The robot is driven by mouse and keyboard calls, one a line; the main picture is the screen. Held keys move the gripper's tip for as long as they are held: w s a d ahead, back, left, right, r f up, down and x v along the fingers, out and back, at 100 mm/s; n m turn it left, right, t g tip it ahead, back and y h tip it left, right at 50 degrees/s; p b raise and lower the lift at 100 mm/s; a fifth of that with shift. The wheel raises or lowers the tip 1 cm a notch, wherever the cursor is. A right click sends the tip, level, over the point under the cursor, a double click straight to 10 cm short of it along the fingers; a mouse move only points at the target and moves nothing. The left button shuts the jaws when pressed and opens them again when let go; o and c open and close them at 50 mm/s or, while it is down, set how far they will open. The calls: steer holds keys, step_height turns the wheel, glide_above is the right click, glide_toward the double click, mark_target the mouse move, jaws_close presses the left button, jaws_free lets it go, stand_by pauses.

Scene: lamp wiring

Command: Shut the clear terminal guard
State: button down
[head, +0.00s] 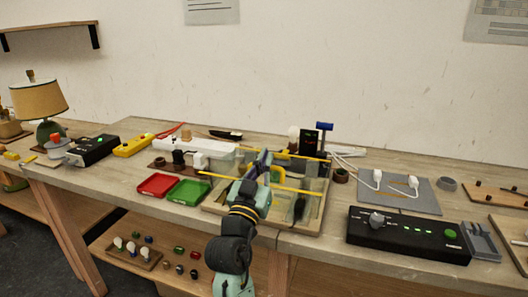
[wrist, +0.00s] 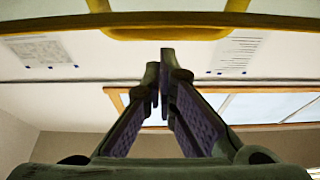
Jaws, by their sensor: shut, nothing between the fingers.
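The clear terminal guard appears as a see-through panel with yellow edging (head: 297,190) above a shallow wooden-edged tray on the bench. In the wrist view, a yellow frame with a handle-like bar (wrist: 165,33) crosses the top, and I take it to be the guard's edge. My gripper (head: 264,156) is over the tray, among the yellow bars, with its fingers pointing up. In the wrist view my gripper (wrist: 164,75) is shut and empty, its tips just below the yellow bar. I cannot tell whether they touch it. My arm hides part of the tray and guard.
Red (head: 157,185) and green (head: 189,191) trays lie left of the work tray. A black switch box (head: 408,236) and grey mat with white plugs (head: 405,202) are to the right. A dark upright device (head: 309,143) stands behind. A lamp (head: 40,100) is far left.

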steer(key=shift+f, duration=0.25)
steer(key=f+b, duration=0.1)
steer(key=b, duration=0.1)
steer(key=f+b, duration=0.1)
steer(key=b, duration=0.2)
steer(key=shift+s+a+f, duration=0.1)
steer(key=shift+s+f, duration=0.1)
steer(key=shift+s, duration=0.05)
steer(key=f+t+b, duration=0.1)
steer(key=b, duration=0.2)
steer(key=f+b, duration=0.1)
steer(key=b, duration=0.3)
steer(key=shift+s+a+f+t+h, duration=0.1)
steer(key=shift+s+f+t+h, duration=0.05)
steer(key=shift+s+t+h, duration=0.2)
steer(key=shift+r, duration=0.25)
